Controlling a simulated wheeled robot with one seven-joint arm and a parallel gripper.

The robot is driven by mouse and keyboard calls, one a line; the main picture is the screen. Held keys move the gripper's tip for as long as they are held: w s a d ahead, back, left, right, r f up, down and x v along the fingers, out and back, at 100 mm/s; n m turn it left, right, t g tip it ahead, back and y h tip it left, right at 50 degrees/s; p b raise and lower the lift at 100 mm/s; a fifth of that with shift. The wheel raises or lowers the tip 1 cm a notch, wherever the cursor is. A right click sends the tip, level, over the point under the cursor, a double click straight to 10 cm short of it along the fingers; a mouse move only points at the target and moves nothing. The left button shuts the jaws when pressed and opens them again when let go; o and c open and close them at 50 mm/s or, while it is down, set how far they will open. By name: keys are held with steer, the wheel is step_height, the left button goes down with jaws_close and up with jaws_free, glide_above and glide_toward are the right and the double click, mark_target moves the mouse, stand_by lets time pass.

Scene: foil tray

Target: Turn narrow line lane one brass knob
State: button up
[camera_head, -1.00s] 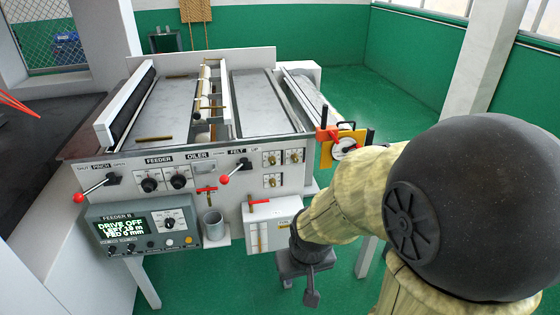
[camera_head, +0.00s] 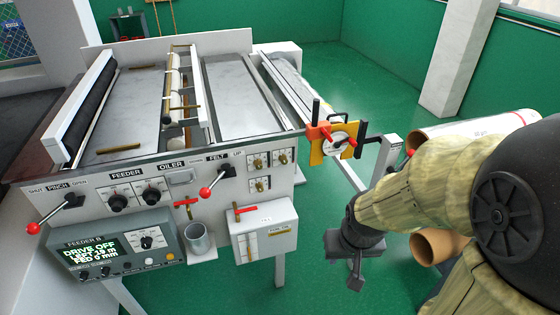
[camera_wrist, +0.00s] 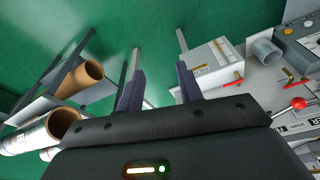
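Three small plates with brass knobs are on the right of the machine's front panel in the head view: an upper left knob (camera_head: 258,163), an upper right knob (camera_head: 282,157) and a lower knob (camera_head: 261,184). Their lane markings are too small to read. My gripper (camera_head: 355,279) hangs over the green floor, right of and below the knobs, apart from the panel. In the wrist view my gripper (camera_wrist: 158,48) has its two fingers well apart with nothing between them. The brass knobs cannot be made out in that view.
A white box (camera_head: 264,232) with a red handle sits under the knobs, beside a grey cup (camera_head: 197,238). A red-handled lever (camera_head: 206,192) is left of the knobs. A yellow-and-red dial fixture (camera_head: 338,142) juts out right. Cardboard tubes (camera_head: 437,246) lie at right.

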steer(key=shift+w+d, duration=0.2)
steer(key=shift+w, duration=0.05)
steer(key=shift+o, duration=0.4)
steer(key=shift+s, duration=0.1)
steer(key=shift+o, duration=0.9)
steer(key=w+a+f+n+t+y+b, duration=0.1)
steer(key=w+a+f+t+y+b, duration=0.1)
steer(key=w+a+f+t, duration=0.2)
steer(key=w+a+f+n+t+y+b, duration=0.2)
steer(key=w+a+t, duration=0.8)
steer(key=w, duration=0.7)
steer(key=shift+w+a+f+t+y+b, duration=0.25)
steer(key=shift+a+f+t+b, duration=0.2)
steer(key=shift+a+f, duration=0.4)
steer(key=shift+s, duration=0.1)
